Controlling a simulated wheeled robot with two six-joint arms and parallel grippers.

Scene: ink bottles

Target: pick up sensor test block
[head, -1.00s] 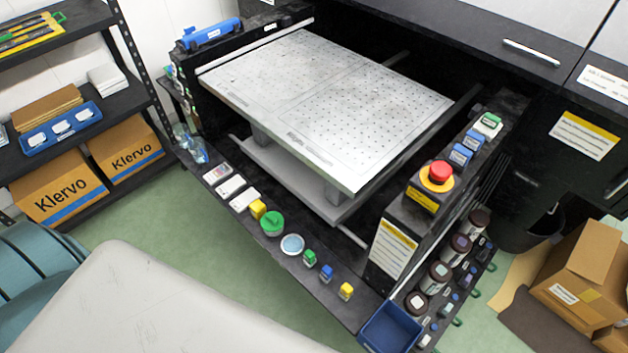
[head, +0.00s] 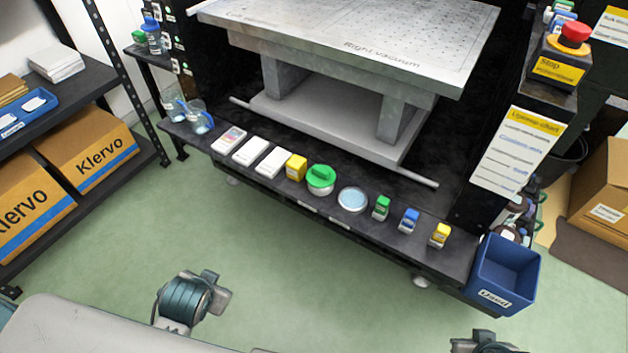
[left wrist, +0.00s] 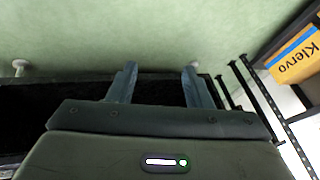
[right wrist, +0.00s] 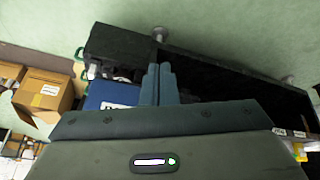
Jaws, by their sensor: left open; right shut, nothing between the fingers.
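No block has a readable label in the head view, so I cannot tell which is the sensor test block. A yellow block (head: 296,167) stands on the black front ledge, left of a green-lidded jar (head: 320,180). Smaller green (head: 381,208), blue (head: 408,220) and yellow (head: 440,235) pieces stand further right, upright and apart. Parts of both arms show at the head view's bottom, clear of the ledge.
A round dish (head: 352,198) and several flat white pieces (head: 250,151) share the ledge. A blue bin marked Used (head: 508,268) hangs at its right end. The metal bed (head: 370,30) overhangs behind. Green floor in front is clear.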

